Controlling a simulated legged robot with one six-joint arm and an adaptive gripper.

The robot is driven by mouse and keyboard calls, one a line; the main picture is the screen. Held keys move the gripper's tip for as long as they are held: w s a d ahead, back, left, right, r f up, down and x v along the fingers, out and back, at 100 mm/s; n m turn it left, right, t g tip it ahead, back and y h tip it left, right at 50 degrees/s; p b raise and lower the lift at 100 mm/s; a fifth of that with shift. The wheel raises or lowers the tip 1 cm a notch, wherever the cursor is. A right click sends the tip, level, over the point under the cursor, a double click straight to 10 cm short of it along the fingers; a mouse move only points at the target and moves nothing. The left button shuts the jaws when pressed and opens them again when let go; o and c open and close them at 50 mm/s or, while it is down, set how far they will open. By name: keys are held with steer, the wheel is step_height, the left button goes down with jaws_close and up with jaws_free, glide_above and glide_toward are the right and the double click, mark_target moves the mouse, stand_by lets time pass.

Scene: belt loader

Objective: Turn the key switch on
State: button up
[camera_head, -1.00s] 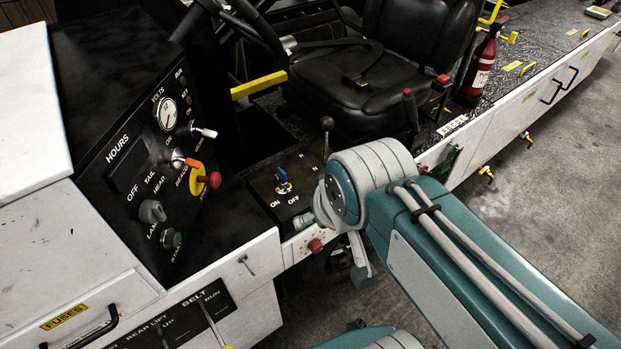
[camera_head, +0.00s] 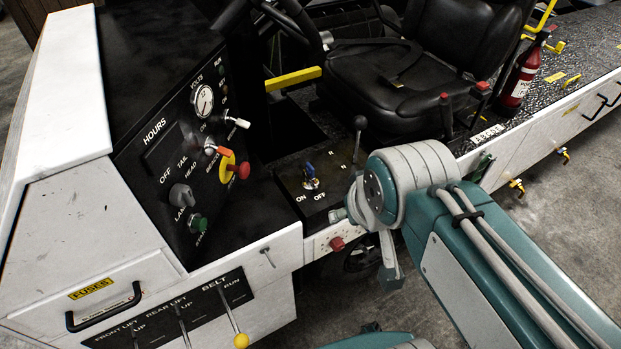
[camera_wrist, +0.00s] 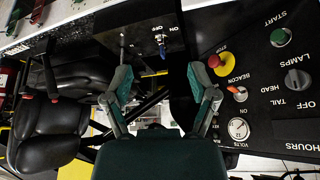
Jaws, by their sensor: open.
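The key switch (camera_head: 310,183) has a blue-headed key and sits on the black console beside the seat, between ON and OFF labels. It also shows in the wrist view as the blue key (camera_wrist: 162,48) near the top, with the labels inverted. My gripper (camera_wrist: 158,76) is open and empty in the wrist view, its two teal-and-grey fingers spread wide. The key appears between and beyond the fingertips, with no contact visible. In the head view my arm is to the right of the switch, and the gripper is mostly hidden there.
A dark panel left of the switch holds a red stop button (camera_head: 243,170), a green start button (camera_head: 199,224) and a lamps knob (camera_head: 181,195). A black-knobbed lever (camera_head: 360,124) stands right of the switch. The seat (camera_head: 410,80) is behind. A red button (camera_head: 337,243) is below.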

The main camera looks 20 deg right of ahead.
steer(key=w+n+g, duration=0.1)
steer(key=w+g, duration=0.2)
steer(key=w, duration=0.9)
steer(key=n+g, duration=0.2)
steer(key=g, duration=0.1)
glide_toward(310, 175)
steer(key=shift+w+d, duration=0.1)
steer(key=shift+w+f, duration=0.2)
steer(key=shift+f, duration=0.2)
step_height(310, 175, down, 10)
steer(key=shift+f, duration=0.2)
jaws_close()
